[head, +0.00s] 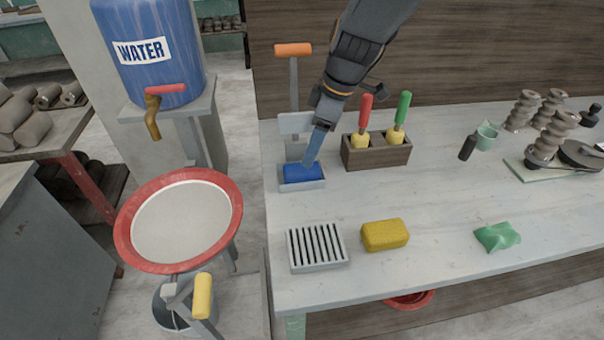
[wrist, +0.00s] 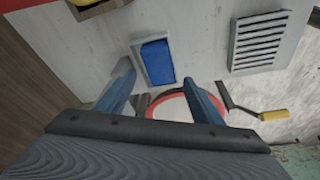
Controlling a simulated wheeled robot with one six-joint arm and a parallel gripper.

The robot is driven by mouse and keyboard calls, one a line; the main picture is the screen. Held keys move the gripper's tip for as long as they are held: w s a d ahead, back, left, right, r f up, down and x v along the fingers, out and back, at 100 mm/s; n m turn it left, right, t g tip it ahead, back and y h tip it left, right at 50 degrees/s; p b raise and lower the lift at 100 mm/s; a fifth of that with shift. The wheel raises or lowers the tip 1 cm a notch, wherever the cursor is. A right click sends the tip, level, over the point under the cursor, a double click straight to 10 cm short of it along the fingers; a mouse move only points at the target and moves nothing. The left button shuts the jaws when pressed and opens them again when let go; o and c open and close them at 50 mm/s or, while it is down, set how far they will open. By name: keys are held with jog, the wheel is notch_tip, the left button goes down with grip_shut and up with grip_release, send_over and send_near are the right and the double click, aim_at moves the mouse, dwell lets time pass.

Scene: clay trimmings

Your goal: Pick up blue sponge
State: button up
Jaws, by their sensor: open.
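The blue sponge (head: 297,173) sits in a small grey tray (head: 313,185) at the left end of the workbench. In the wrist view the sponge (wrist: 157,62) lies in its tray (wrist: 141,68), beyond the gap between my fingers. My gripper (head: 312,160) points down over the sponge in the head view, and its fingers overlap the sponge there. In the wrist view my gripper (wrist: 160,85) is open, with its blue fingers spread and nothing between them. I cannot tell whether a fingertip touches the sponge or tray.
A wooden box (head: 377,155) with red- and green-handled tools stands right of the tray. A slatted grey dish (head: 317,265), a yellow sponge (head: 385,235) and a green cloth (head: 497,236) lie nearer the front. An orange-handled tool (head: 293,75) stands behind. The bench's middle is clear.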

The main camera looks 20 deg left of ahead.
aim_at(302, 169)
jog(key=shift+a+p+x, duration=0.2)
jog(key=shift+p+x, duration=1.45)
jog(key=shift+x, duration=2.2)
jog(key=shift+w, duration=0.1)
jog(key=c, duration=0.7)
jog(key=shift+r, duration=0.1)
jog(key=shift+c, duration=0.3)
